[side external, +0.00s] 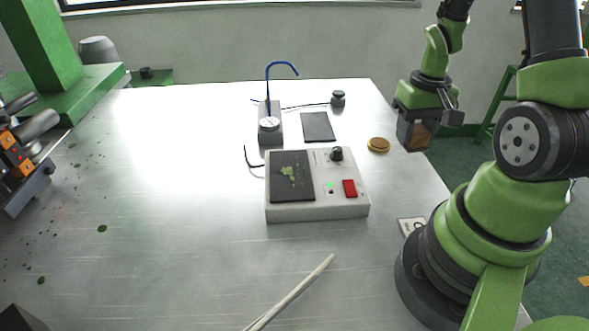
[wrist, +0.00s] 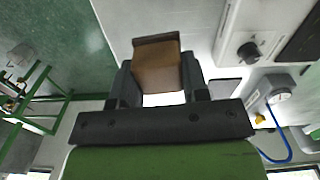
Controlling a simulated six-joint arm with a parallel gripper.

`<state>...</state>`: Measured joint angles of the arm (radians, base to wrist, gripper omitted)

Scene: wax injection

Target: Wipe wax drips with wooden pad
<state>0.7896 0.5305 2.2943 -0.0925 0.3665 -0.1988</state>
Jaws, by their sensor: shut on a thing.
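The wooden pad (wrist: 158,72) is a brown block with a dark edge, held between the two fingers of my gripper (wrist: 160,84) in the wrist view. In the side view my gripper (side external: 416,124) hangs near the right edge of the table, shut on the pad (side external: 421,139), which is partly hidden by the dark fingers. Yellow-green wax drips (side external: 289,173) lie on the black plate (side external: 295,194) of the white heater box (side external: 320,211). The pad is apart from the box, to its right and higher. Green spots (side external: 102,229) lie on the table at left.
A gauge unit (side external: 269,124) with a blue hose (side external: 282,64) stands behind the box, beside a dark mat (side external: 318,127). A gold disc (side external: 379,145) lies near my gripper. Pale sticks (side external: 294,291) lie in front. The left-middle of the table (side external: 185,190) is clear.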

